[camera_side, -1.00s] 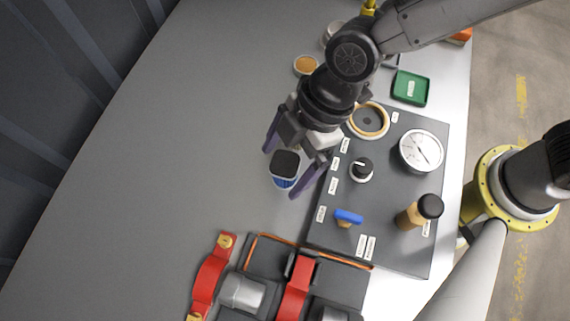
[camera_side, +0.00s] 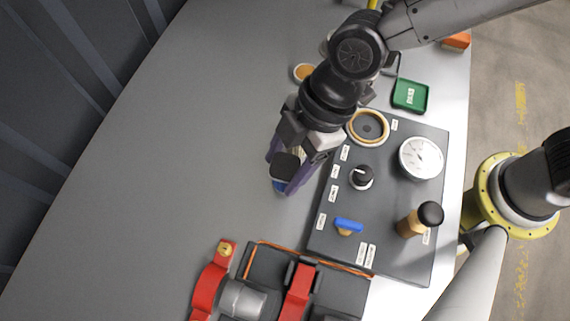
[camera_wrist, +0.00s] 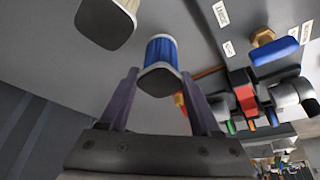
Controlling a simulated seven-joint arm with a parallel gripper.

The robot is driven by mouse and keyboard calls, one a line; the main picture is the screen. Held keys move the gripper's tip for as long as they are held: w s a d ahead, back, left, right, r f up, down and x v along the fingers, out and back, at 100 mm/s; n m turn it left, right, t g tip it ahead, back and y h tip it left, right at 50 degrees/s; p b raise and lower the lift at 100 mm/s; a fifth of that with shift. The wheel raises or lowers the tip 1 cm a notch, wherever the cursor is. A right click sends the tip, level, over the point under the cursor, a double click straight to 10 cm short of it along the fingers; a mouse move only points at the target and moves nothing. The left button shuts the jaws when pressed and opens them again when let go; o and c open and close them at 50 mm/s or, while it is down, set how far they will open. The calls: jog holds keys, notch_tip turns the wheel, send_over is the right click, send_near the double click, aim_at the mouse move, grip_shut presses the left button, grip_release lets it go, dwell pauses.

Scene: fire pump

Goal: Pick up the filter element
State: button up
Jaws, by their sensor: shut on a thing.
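The filter element, a blue pleated cylinder with a dark flat end cap (camera_side: 286,166), stands on the grey table just left of the panel. In the wrist view the blue filter element (camera_wrist: 163,52) shows its pleated side between my fingers, with its dark cap towards the camera. My gripper (camera_side: 289,172) points down around it, one finger on each side, and is shut on it. In the wrist view my gripper (camera_wrist: 158,82) has both fingers beside the blue body. I cannot tell whether its lower end touches the table.
A second cylinder (camera_wrist: 108,20), cream with a dark cap, is close by in the wrist view. The grey panel (camera_side: 400,255) carries a gauge (camera_side: 421,157), a black knob (camera_side: 360,177) and a blue-handled valve (camera_side: 348,226). Red clamps (camera_side: 211,282) lie in front. The table's left is clear.

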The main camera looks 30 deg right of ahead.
jog(key=s+d+r, duration=0.7)
jog(key=d+r, duration=0.4)
jog(key=d, duration=0.1)
jog(key=w+d+r+m+t+h, duration=0.1)
jog(key=w+d+r+m+t, duration=0.25)
jog(key=w+d+m, duration=0.95)
jog(key=shift+w+a+f+n, duration=0.1)
jog(key=shift+w+f+n, duration=0.5)
jog(key=shift+w+f, duration=1.95)
jog(key=shift+w+d+f+n, duration=0.1)
jog(key=shift+w+f+n, duration=0.5)
jog(key=shift+w+f, duration=1.95)
jog(key=shift+w+a+f+n, duration=0.1)
jog(key=shift+w+f+n, duration=0.9)
jog(key=shift+w, duration=2.65)
jog(key=shift+f+m, duration=0.4)
jog(key=shift+f, duration=0.6)
